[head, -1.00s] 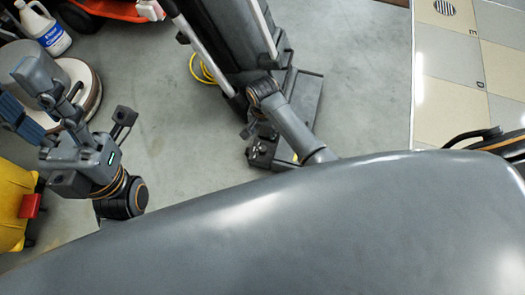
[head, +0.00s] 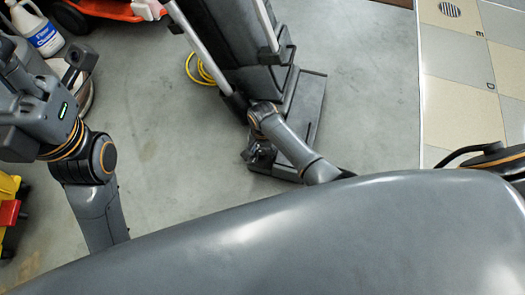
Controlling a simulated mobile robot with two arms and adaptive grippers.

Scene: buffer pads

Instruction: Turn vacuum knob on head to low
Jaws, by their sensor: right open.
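A dark grey upright vacuum (head: 232,42) stands on the floor at the top middle of the head view. Its wide floor head (head: 307,108) lies flat to the right of and below the body. My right arm reaches in over the near end of the head. My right gripper (head: 261,154) is small and dark there, open, pointing down at the head's near left corner; I cannot tell whether it touches. The knob cannot be made out and is probably hidden by my arm and gripper. My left gripper (head: 42,100) is at the left edge, partly cut off, far from the vacuum.
A yellow cord (head: 199,70) lies left of the vacuum. A white jug (head: 38,30) and a round floor machine, mostly behind my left arm, stand at upper left. An orange machine (head: 105,9) is at the top. Yellow equipment (head: 8,190) is at left. Floor between is clear.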

